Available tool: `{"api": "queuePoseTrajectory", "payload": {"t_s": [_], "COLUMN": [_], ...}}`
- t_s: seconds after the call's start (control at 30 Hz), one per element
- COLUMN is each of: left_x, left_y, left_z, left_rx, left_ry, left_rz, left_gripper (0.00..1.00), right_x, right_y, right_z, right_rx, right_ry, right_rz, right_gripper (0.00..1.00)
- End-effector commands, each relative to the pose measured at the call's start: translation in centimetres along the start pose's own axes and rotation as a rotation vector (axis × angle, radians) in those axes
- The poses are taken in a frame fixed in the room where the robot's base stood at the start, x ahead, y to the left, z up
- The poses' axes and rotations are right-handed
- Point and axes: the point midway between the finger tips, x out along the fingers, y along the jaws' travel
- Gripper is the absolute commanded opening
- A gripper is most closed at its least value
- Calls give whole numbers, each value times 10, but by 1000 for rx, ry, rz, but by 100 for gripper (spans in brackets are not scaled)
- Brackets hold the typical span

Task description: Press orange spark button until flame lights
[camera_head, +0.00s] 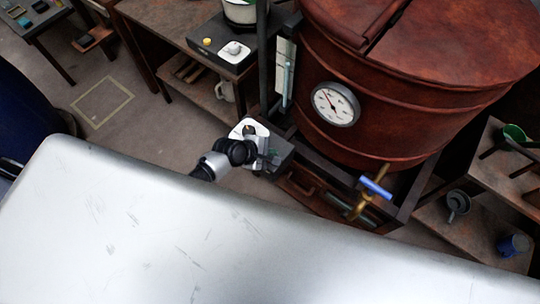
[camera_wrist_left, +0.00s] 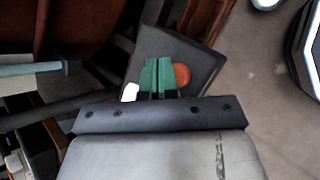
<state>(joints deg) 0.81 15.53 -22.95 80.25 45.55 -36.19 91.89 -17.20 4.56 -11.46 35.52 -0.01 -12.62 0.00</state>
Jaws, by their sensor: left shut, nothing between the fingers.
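The orange spark button (camera_wrist_left: 182,75) is round and sits on a dark control box (camera_wrist_left: 198,58) in the left wrist view. My left gripper (camera_wrist_left: 158,76) is shut and empty. Its green fingertips lie just left of the button in that view and overlap the box; I cannot tell whether they touch it. In the head view my left gripper (camera_head: 267,160) is at the dark box (camera_head: 292,152), below the copper-brown vat (camera_head: 400,70). The button is not visible there. The burner area under the vat is mostly hidden. My right gripper is not in view.
A round gauge (camera_head: 336,104) is on the vat's front. A brass tap with a blue handle (camera_head: 376,188) juts out low at right. Another dark box with a yellow button (camera_head: 207,41) stands on the bench at upper left. Floor at left is open.

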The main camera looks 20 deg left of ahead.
Motion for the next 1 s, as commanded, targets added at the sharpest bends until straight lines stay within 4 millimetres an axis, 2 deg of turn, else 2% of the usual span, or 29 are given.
{"api": "queuePoseTrajectory", "payload": {"t_s": [1.0], "left_x": [6], "left_y": [-4], "left_z": [-4], "left_rx": [0], "left_ry": [0], "left_rz": [0], "left_gripper": [0], "right_x": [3], "right_y": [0], "right_z": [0], "right_rx": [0], "right_ry": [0], "right_rz": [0], "right_gripper": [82]}}
